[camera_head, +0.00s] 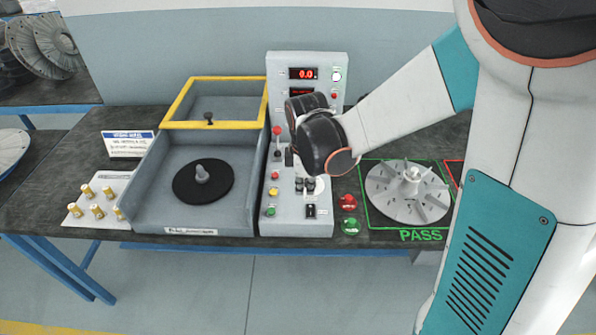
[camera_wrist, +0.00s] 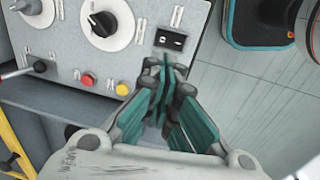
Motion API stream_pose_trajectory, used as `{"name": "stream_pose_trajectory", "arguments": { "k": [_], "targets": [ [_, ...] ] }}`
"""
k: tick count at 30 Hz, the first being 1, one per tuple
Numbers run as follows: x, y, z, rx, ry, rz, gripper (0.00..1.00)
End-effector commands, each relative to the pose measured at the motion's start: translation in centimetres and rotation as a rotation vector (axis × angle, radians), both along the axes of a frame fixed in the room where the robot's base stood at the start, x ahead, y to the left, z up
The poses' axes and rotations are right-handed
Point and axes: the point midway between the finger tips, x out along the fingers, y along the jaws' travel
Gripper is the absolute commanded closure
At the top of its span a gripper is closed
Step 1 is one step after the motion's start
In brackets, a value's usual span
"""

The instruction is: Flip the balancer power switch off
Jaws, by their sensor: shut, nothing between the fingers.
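The balancer's grey control panel (camera_head: 290,226) stands upright on the bench, its upper display (camera_head: 303,73) lit with red digits. A small black switch (camera_head: 310,211) sits low on its right side. In the wrist view, the black switch (camera_wrist: 171,40) lies just beyond my fingertips; which way it is set is too small to tell. My gripper (camera_head: 305,184) is shut and empty in front of the panel's lower half, pointing down. The teal-padded fingers (camera_wrist: 164,78) are close to the switch, but contact cannot be made out. My wrist hides the panel's middle.
A round dial (camera_wrist: 107,22), a red button (camera_wrist: 88,80) and a yellow button (camera_wrist: 122,89) are beside the fingers. A lever (camera_head: 277,142) rises at the panel's left. A bladed rotor (camera_head: 380,203) lies to the right, near red (camera_head: 347,202) and green (camera_head: 351,226) buttons.

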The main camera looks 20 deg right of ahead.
Motion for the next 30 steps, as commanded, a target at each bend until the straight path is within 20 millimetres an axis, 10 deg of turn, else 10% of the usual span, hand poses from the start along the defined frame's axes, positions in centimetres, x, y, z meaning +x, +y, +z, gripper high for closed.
{"name": "stream_pose_trajectory", "arguments": {
  "k": [12, 30],
  "targets": [
    [0.7, -0.2, -6.3, 0.0, 0.0, 0.0, 1.0],
    [1.0, -0.3, -7.5, 0.0, 0.0, -0.001, 1.0]
  ]
}}
